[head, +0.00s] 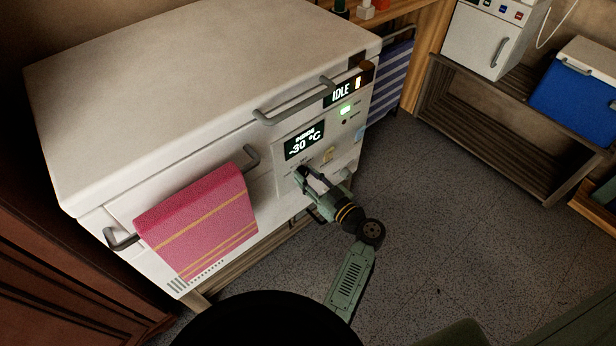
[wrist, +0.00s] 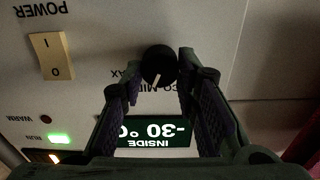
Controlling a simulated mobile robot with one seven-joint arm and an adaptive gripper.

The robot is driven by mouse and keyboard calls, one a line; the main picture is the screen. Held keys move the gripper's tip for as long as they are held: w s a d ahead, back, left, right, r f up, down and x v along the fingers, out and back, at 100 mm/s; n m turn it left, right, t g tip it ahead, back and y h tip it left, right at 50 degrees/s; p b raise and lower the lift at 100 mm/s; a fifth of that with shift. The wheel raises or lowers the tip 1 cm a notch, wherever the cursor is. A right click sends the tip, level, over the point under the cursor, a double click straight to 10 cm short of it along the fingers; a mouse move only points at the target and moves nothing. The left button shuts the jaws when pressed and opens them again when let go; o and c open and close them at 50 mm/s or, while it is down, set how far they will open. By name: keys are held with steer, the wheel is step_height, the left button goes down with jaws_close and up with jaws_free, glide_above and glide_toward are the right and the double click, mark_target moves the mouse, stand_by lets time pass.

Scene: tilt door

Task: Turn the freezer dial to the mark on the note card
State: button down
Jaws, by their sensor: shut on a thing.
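The white freezer (head: 190,90) stands at left in the head view. Its display (head: 304,141) reads -30 °C inside and shows upside down in the wrist view (wrist: 155,133). The black freezer dial (wrist: 159,65) sits between my fingertips in the wrist view, with a pale pointer line towards the picture's bottom. My gripper (head: 303,177) is shut on the dial, below the display; it also shows in the wrist view (wrist: 160,77). My fingers partly cover the scale lettering beside the dial. In the head view the gripper hides the dial. I cannot make out a note card.
A power switch (wrist: 56,56) and a lit green run lamp (wrist: 58,138) are on the same panel. A pink towel (head: 200,222) hangs on a front rail. A lid handle (head: 292,103) juts out above. The floor (head: 430,230) right of the freezer is clear.

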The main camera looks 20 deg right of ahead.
steer(key=shift+f, duration=0.1)
steer(key=m+b, duration=0.2)
steer(key=m, duration=0.1)
steer(key=shift+m, duration=0.4)
steer(key=m+b, duration=0.1)
steer(key=m, duration=0.3)
steer(key=shift+d+m, duration=0.1)
steer(key=shift+m, duration=0.3)
steer(key=c, duration=1.2)
jaws_free()
steer(key=v, duration=1.2)
